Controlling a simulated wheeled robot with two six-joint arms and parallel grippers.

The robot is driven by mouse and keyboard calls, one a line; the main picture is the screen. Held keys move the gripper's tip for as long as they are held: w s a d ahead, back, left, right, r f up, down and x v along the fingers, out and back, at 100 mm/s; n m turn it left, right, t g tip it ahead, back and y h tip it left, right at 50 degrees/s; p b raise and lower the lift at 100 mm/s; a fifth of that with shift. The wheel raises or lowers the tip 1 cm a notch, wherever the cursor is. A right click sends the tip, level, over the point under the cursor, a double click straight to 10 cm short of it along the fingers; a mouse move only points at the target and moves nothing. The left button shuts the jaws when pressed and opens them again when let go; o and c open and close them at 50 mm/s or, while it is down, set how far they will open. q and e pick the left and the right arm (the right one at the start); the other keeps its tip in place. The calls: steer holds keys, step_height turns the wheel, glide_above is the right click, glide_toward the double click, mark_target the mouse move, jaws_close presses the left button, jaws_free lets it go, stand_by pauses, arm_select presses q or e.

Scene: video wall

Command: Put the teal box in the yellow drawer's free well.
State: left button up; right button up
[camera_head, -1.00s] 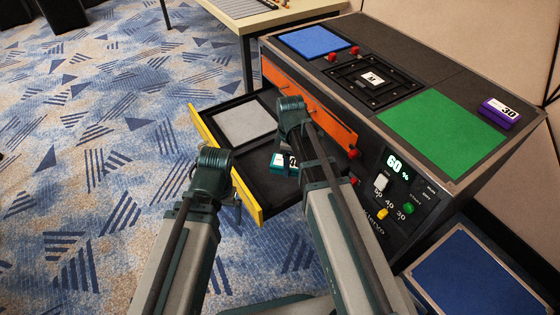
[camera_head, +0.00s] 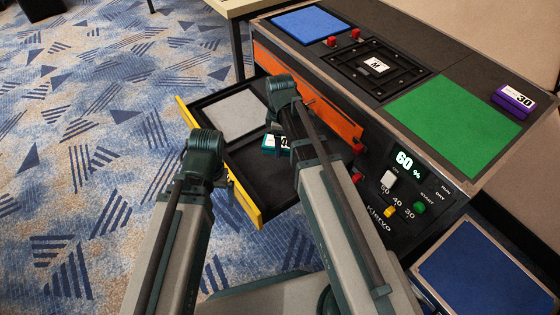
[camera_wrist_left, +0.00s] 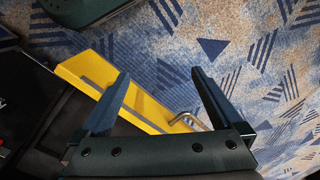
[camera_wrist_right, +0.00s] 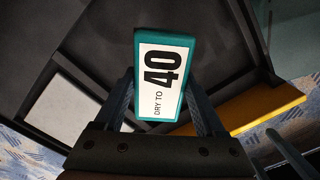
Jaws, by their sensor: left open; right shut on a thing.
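The teal box (camera_head: 269,143), labelled "DRY TO 40", is between the fingers of my right gripper (camera_wrist_right: 162,88), which is shut on it. It fills the middle of the right wrist view (camera_wrist_right: 138,112). In the head view it is over the dark free well (camera_head: 262,178) of the open yellow drawer (camera_head: 245,203). I cannot tell whether it touches the well's floor. The drawer's other well shows a light grey panel (camera_head: 236,115). My left gripper (camera_wrist_left: 158,75) is open and empty, its fingers around the yellow drawer front near the metal handle (camera_wrist_left: 195,122).
The drawer sticks out of a dark console with an orange front panel (camera_head: 320,107). On top are a blue pad (camera_head: 312,22), a green pad (camera_head: 453,125) and a purple box (camera_head: 514,99). A blue-topped surface (camera_head: 485,270) stands at lower right.

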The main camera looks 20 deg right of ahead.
mark_target(280, 164)
steer(key=shift+f+b, duration=3.25)
steer(key=shift+f, duration=0.55)
steer(key=shift+f, duration=0.1)
steer(key=shift+f, duration=0.15)
steer(key=o, duration=1.5)
steer(key=shift+r, duration=0.2)
step_height(280, 164, up, 12)
steer(key=p, duration=1.2)
steer(key=shift+r, duration=0.1)
steer(key=shift+f, duration=0.2)
step_height(280, 164, down, 12)
steer(key=b, duration=1.2)
steer(key=shift+r, duration=0.2)
